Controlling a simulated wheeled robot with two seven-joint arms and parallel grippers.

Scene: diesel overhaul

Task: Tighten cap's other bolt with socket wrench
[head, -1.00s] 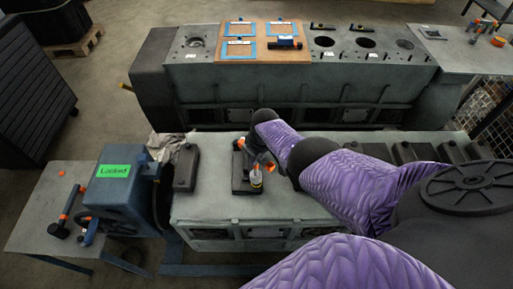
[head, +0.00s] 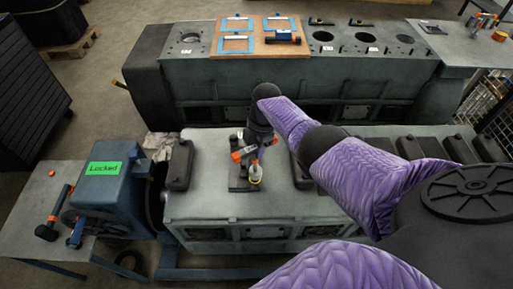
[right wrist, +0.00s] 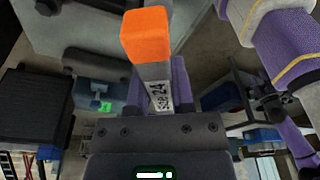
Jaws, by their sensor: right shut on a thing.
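The bearing cap (head: 239,184) is a dark block on top of the near grey engine block. My right gripper (head: 254,150) is over the cap, pointing down, and is shut on the socket wrench (head: 237,156). In the right wrist view the socket wrench (right wrist: 147,45) shows as a grey bar with an orange end and a size marking that seems to read 24. The bolt heads and whether the socket sits on one are hidden or too small to tell. My left gripper is not in view.
Other dark caps (head: 179,166) stand along the near block's top (head: 210,207). A blue turning unit with a green "Locked" sign (head: 103,168) stands at its left end. A side table (head: 25,220) holds tools. Behind is a second block with a wooden board (head: 261,50).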

